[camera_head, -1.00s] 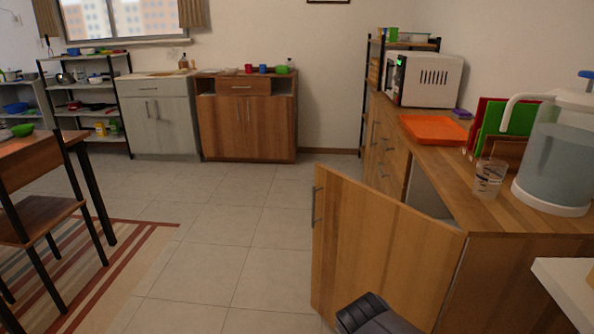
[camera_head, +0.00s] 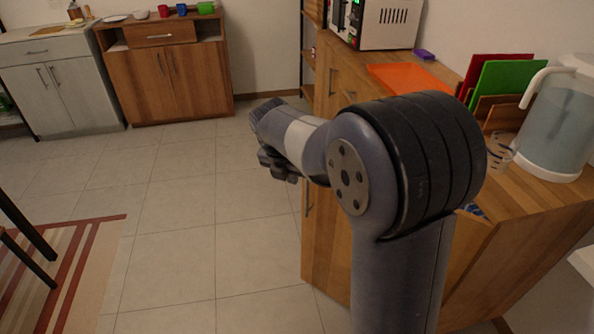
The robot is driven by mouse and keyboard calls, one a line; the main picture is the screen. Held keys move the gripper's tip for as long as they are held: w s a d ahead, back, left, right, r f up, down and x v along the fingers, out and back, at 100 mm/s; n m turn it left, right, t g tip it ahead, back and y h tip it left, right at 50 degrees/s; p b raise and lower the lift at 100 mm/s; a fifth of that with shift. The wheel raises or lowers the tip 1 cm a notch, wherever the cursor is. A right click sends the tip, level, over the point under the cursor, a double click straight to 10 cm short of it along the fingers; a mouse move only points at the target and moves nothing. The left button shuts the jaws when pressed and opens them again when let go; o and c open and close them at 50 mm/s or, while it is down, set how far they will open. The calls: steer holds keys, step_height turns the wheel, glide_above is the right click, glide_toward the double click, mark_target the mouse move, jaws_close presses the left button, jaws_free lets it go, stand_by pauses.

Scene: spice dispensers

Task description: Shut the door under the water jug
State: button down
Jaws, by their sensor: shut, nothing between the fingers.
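The water jug (camera_head: 556,128), clear with a white base, lid and handle, stands on the wooden cabinet's top (camera_head: 545,196) at the right. The wooden door (camera_head: 326,245) under it stands open, swung out from the cabinet, with a metal handle (camera_head: 308,197) near its free edge. My arm hides the middle of the door. My gripper (camera_head: 277,165) is at the arm's far end, above and beyond the door's free edge in the picture, and shut with nothing in it. Its fingertips are small and partly hidden; I see no contact with the door.
A patterned glass (camera_head: 501,152) stands beside the jug. Red and green boards (camera_head: 508,90), an orange tray (camera_head: 405,77) and a white microwave (camera_head: 385,22) are on the counter. The tiled floor (camera_head: 180,220) left of the door is clear; a striped rug lies at the left.

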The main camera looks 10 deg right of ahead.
steer(key=w+d+f+b, duration=0.3)
steer(key=w+f, duration=0.3)
steer(key=f, duration=0.3)
steer(key=shift+d, duration=0.7)
steer(key=shift+w, duration=0.1)
